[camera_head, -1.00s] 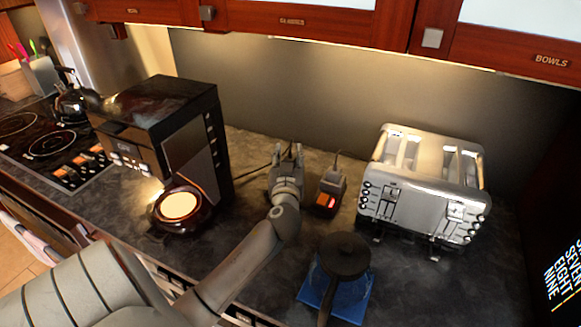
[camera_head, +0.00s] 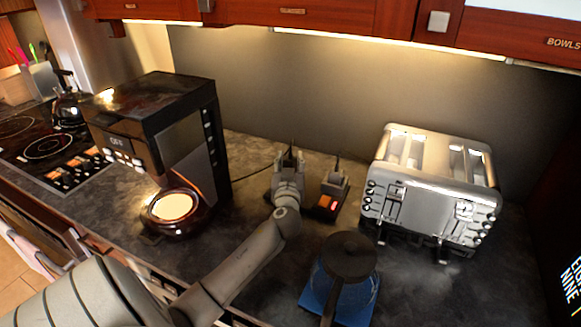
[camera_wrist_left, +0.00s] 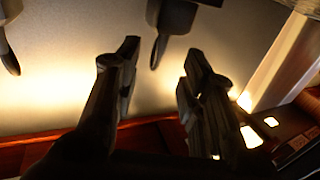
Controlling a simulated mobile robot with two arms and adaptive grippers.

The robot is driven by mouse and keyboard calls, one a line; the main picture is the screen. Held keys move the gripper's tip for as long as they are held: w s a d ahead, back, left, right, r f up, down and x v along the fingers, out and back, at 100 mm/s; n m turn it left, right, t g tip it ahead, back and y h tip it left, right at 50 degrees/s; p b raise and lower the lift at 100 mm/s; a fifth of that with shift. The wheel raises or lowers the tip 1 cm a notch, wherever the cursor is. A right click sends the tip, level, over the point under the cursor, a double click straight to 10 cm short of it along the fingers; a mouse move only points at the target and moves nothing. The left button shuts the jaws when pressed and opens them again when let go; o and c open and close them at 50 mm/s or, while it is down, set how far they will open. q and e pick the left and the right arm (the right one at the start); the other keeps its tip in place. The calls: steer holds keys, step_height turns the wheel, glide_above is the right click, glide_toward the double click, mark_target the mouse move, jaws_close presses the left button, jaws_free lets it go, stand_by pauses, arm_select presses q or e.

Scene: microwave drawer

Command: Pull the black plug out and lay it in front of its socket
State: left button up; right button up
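My left gripper (camera_head: 289,157) is over the counter near the back wall, and its arm hides most of what is below it. In the left wrist view its two fingers (camera_wrist_left: 157,85) are apart, with a gap between them. A dark plug (camera_wrist_left: 172,18) with its cord end shows at the top, in line with that gap; I see no finger touching it. A second dark plug (camera_wrist_left: 4,40) is at the left edge. In the head view one dark plug (camera_head: 338,180) stands upright in a socket with a lit red switch (camera_head: 327,203), right of the gripper. My right gripper is out of view.
A black coffee machine (camera_head: 165,115) stands left of the gripper and a silver toaster (camera_head: 432,190) stands to the right. Wall cabinets (camera_head: 340,20) hang above. Some counter in front of the socket is clear.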

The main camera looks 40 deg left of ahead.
mark_target(291, 153)
arm_select(q)
steer(key=shift+w+a, duration=0.3)
steer(key=shift+w, duration=0.1)
steer(key=shift+w+a+r+p, duration=0.15)
steer(key=shift+w+a+p, duration=0.15)
steer(key=shift+p, duration=0.05)
steer(key=p+x, duration=0.1)
steer(key=x, duration=0.1)
steer(key=shift+w+a, duration=0.25)
steer(key=shift+w, duration=0.1)
steer(key=shift+w+a+f, duration=0.25)
steer(key=shift+w+a, duration=0.2)
steer(key=shift+w, duration=0.1)
jaws_close()
